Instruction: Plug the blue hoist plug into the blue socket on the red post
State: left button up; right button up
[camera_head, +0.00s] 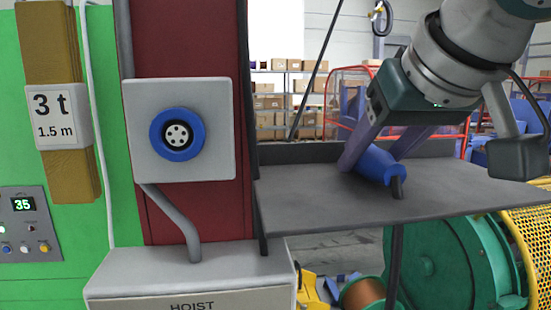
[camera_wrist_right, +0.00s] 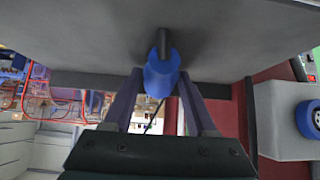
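The blue hoist plug (camera_head: 372,164) is on the grey shelf (camera_head: 460,195), its dark end toward the lower right. It also shows in the right wrist view (camera_wrist_right: 160,77), with a dark rod-like end against the grey surface. My right gripper (camera_head: 371,163) comes down from the upper right, its two purple fingers on either side of the plug. The fingertips (camera_wrist_right: 161,75) look close against its sides; whether they press on it cannot be told. The blue socket (camera_head: 198,139) is a ring around a pale face with several dark holes, on a grey plate on the red post (camera_head: 189,38). My left gripper is out of view.
A grey box (camera_head: 200,272) marked HOIST stands below the socket, with a conduit rising to it. A green panel (camera_head: 60,190) is at the left. A thin dark post stands at the shelf's left edge. Green and yellow machinery (camera_head: 465,255) is below the shelf.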

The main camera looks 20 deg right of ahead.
grip_shut()
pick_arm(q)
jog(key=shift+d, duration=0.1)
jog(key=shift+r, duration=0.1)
